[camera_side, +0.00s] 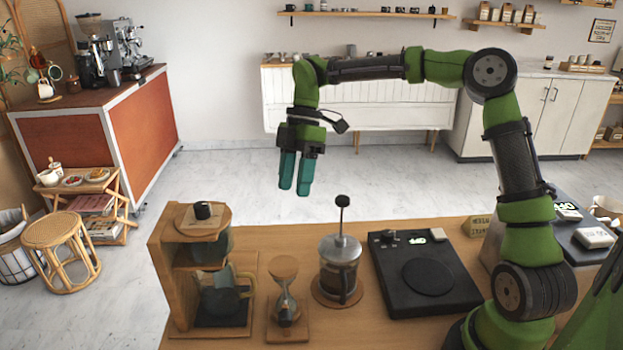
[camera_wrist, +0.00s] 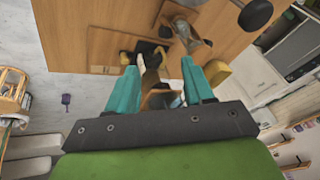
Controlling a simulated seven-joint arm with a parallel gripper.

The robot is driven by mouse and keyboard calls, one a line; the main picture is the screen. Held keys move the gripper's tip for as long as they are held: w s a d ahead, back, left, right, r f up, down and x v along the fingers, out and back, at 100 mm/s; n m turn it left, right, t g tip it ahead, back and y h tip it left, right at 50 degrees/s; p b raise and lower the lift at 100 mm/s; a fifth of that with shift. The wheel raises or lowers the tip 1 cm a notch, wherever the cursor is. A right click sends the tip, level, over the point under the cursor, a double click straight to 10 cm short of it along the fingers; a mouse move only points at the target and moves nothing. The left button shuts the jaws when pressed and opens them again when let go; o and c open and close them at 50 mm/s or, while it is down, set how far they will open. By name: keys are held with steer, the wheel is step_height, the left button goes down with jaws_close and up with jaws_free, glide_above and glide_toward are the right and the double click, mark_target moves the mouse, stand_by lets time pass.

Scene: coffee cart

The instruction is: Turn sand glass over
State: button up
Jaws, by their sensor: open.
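The sand glass (camera_side: 285,301) stands upright on a small wooden base at the front of the wooden counter. It has a round wooden top, and dark material shows in its lower bulb. In the wrist view, what looks like the sand glass (camera_wrist: 187,33) appears at the top, beyond the fingertips. My gripper (camera_side: 294,190) hangs in the air well above the counter, fingers pointing down, over and behind the sand glass in the side view. Its teal fingers also show in the wrist view (camera_wrist: 160,75). They are apart, with nothing held between them.
A wooden dripper stand (camera_side: 181,285) with a glass carafe (camera_side: 240,290) is left of the sand glass. A French press (camera_side: 340,262) with a tall raised plunger stands close on its right. A black scale (camera_side: 455,290) lies further right.

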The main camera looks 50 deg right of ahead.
steer(key=s+a+r+m+t, duration=0.2)
steer(key=s+a+r+m, duration=0.1)
steer(key=m, duration=0.8)
steer(key=s+a+r+m+t, duration=0.2)
steer(key=r+m, duration=0.2)
steer(key=m, duration=0.7)
steer(key=shift+s+a+r+h, duration=0.25)
steer(key=shift+s+a+h, duration=0.15)
steer(key=s+d+f+n+t, duration=0.1)
steer(key=s+d+f+t, duration=0.1)
steer(key=s, duration=0.4)
steer(key=s+d+f+n+t+h, duration=0.1)
steer(key=s+d+f+t, duration=0.1)
steer(key=s, duration=0.5)
steer(key=shift+s+d+f+t+h, duration=0.3)
steer(key=shift+d+t, duration=0.2)
steer(key=shift+d, duration=0.55)
